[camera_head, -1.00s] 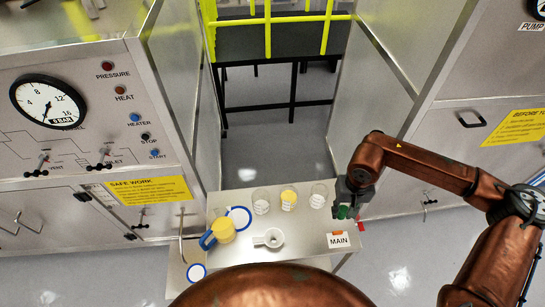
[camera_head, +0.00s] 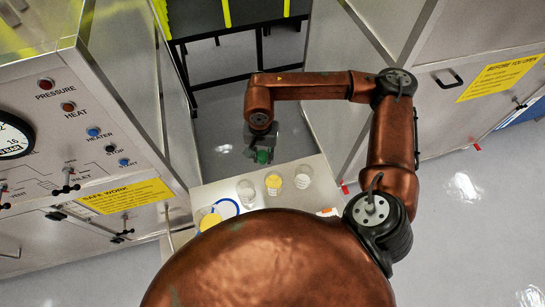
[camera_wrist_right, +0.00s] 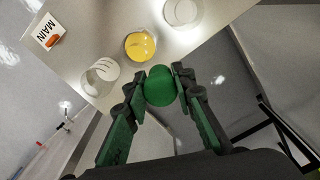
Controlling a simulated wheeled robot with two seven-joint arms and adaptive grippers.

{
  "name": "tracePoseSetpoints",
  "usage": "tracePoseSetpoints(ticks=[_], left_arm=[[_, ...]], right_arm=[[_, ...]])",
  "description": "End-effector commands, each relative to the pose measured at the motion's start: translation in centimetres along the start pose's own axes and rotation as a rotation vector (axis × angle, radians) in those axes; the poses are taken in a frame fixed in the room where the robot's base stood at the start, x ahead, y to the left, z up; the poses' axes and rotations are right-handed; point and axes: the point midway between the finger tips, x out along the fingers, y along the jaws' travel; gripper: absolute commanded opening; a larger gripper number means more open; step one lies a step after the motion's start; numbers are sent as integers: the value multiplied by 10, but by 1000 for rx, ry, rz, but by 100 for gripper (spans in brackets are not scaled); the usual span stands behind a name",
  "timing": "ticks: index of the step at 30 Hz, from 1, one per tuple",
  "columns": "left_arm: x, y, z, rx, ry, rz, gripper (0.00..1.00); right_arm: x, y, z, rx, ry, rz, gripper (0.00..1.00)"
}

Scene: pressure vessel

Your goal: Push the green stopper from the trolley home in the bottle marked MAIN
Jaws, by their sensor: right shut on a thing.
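My right gripper (camera_head: 262,143) is shut on the green stopper (camera_head: 263,157), in the air past the far edge of the trolley top (camera_head: 222,187). The right wrist view shows the stopper (camera_wrist_right: 160,87) pinched between both fingertips (camera_wrist_right: 158,84), apart from the vessels. The MAIN card (camera_wrist_right: 46,31) lies on the trolley top, with a small orange piece on it; only its edge (camera_head: 327,212) shows in the head view. I cannot tell which vessel it marks. My left gripper is not in view.
A row on the trolley holds a left clear vessel (camera_head: 246,192), a yellow-filled one (camera_head: 273,184) and a right clear one (camera_head: 303,177). A yellow jug (camera_head: 209,221) stands nearer, partly hidden by my body. The control cabinet (camera_head: 60,130) is left; another cabinet (camera_head: 450,75) is right.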

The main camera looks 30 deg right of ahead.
Motion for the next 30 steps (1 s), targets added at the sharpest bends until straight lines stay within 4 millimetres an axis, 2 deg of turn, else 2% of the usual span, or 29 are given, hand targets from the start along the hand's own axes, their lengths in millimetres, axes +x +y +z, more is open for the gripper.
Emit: tracePoseSetpoints(ticks=[1, 30], left_arm=[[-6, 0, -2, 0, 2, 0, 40], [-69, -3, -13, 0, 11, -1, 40]], right_arm=[[-3, 0, 1, 87, -2, 0, 3], [-3, 17, 6, 1909, -6, -1, 3]])
